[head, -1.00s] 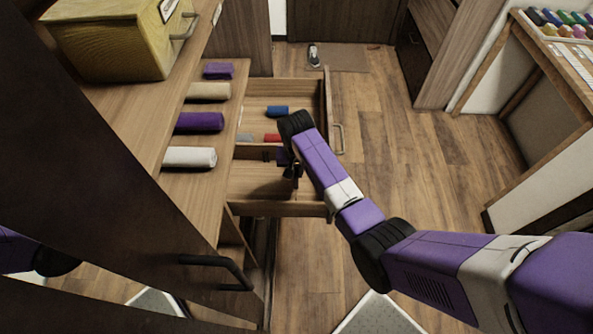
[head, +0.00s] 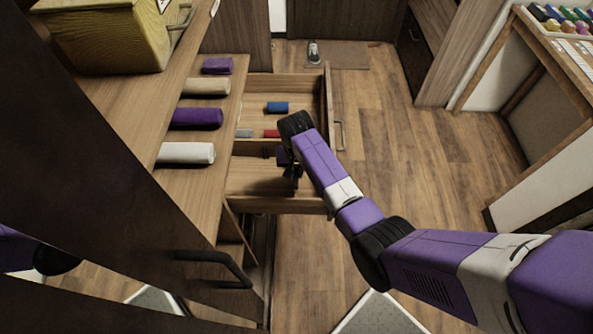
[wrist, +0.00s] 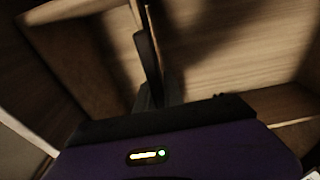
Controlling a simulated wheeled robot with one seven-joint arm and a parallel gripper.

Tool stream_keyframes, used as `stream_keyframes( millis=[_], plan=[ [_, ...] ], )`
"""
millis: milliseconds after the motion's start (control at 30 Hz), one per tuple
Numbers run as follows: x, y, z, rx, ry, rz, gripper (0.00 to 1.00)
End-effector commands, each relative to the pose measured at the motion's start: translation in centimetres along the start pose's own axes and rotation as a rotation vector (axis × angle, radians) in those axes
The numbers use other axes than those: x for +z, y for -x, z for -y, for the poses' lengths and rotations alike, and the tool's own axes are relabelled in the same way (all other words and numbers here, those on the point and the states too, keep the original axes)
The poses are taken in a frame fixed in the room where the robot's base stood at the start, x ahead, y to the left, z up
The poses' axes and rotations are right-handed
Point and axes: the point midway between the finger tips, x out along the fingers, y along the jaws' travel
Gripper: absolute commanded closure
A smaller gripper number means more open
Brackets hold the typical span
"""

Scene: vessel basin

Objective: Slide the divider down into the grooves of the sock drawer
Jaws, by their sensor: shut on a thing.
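The sock drawer (head: 322,100) is pulled open below the wooden counter, with pale wood walls and floor. The divider (head: 250,148) is a wooden board lying across the drawer's width in the head view. My gripper (head: 289,172) points down into the drawer, at the divider's right part, and is shut on it. In the wrist view a dark finger (wrist: 149,65) stands against a thin edge, over the drawer's wood. The divider's right end is hidden behind my gripper and arm. The grooves are too small and dark to make out, so I cannot tell how deep the divider sits.
A blue roll (head: 277,107), a red roll (head: 271,133) and a grey one (head: 244,133) lie in the drawer's far part. Several rolled socks, one of them white (head: 186,153), line the counter beside a yellow box (head: 100,35). The drawer's near part looks empty.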

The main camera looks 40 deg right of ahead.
Motion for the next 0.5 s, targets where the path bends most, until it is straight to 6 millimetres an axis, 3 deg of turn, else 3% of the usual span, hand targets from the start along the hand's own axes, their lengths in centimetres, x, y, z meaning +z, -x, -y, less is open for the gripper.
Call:
stream_keyframes(
  millis=[500],
  plan=[
    [0.1, -1.3, 0.0, 0.000, 0.000, 0.000, 1.00]
  ],
)
